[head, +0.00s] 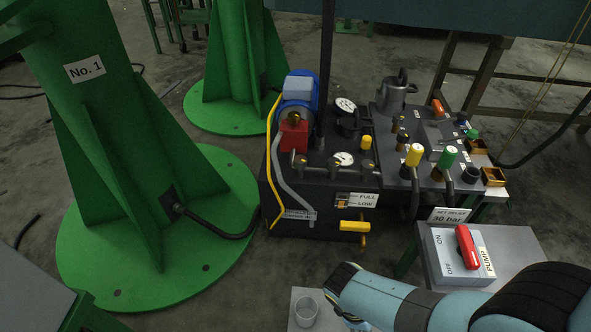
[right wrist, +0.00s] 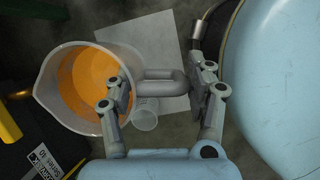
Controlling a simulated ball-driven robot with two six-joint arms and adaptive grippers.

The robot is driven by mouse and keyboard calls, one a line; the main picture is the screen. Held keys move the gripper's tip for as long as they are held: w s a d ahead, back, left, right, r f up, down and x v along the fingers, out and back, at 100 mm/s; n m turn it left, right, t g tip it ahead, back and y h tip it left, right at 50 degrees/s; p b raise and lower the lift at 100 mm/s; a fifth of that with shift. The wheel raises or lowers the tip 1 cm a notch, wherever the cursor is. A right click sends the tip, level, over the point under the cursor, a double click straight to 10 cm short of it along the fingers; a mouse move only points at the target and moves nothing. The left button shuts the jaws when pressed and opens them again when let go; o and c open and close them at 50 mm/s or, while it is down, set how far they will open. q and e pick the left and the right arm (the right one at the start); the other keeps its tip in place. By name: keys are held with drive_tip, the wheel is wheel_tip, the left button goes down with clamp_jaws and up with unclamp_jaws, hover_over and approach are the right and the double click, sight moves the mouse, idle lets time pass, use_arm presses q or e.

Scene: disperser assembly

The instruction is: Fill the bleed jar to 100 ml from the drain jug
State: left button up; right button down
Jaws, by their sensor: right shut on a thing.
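The drain jug (right wrist: 48,88), a translucent pale vessel holding orange liquid, fills the left of the right wrist view. My right gripper (right wrist: 164,88) is shut on its grey handle (right wrist: 165,76). The bleed jar (head: 306,311), small and clear, stands on a pale surface at the bottom of the head view. It also shows in the right wrist view (right wrist: 145,117), below the jug's handle and partly hidden; I see no orange in it. In the head view my right arm comes in from the right, its hand beside the jar. I cannot make out the jug there. My left gripper is not in view.
A dark hydraulic unit (head: 290,215) with a blue motor, gauges and a yellow handle (head: 354,227) stands behind the jar. A pump switch box (head: 450,268) with a red knob is beside my right arm. A green column (head: 110,150) stands at left.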

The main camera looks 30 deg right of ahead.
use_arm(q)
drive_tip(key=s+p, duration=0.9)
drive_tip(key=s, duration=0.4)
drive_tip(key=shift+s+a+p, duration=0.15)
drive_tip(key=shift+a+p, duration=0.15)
use_arm(e)
drive_tip(key=w+r+t, duration=0.1)
drive_tip(key=w+r, duration=0.3)
drive_tip(key=r, duration=0.9)
drive_tip(key=shift+w, duration=0.15)
